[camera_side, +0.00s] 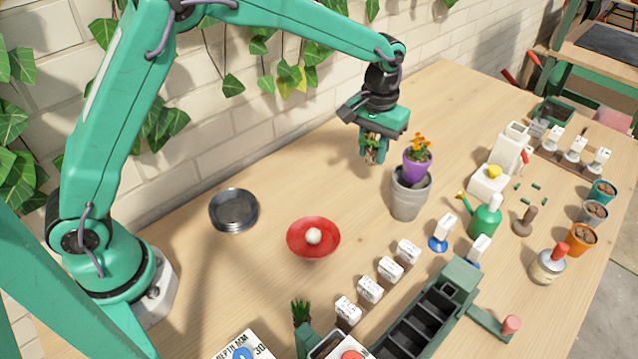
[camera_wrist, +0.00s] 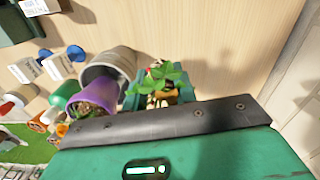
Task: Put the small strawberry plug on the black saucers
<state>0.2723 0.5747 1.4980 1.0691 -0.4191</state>
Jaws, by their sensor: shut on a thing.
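My gripper (camera_side: 373,150) is shut on the small strawberry plug (camera_wrist: 163,80), holding it above the table near the back. In the wrist view its green leaves and a bit of red show between the jaws; in the side view only a little of the plug (camera_side: 371,157) shows between the fingers. The black saucers (camera_side: 234,210) lie stacked on the table at the left, well apart from my gripper. They are out of the wrist view.
A red dish (camera_side: 313,238) with a white ball stands right of the saucers. A grey pot (camera_side: 407,195) with a purple flower pot (camera_side: 417,166) is close beside my gripper. Several white labelled blocks line the front. The table between gripper and saucers is clear.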

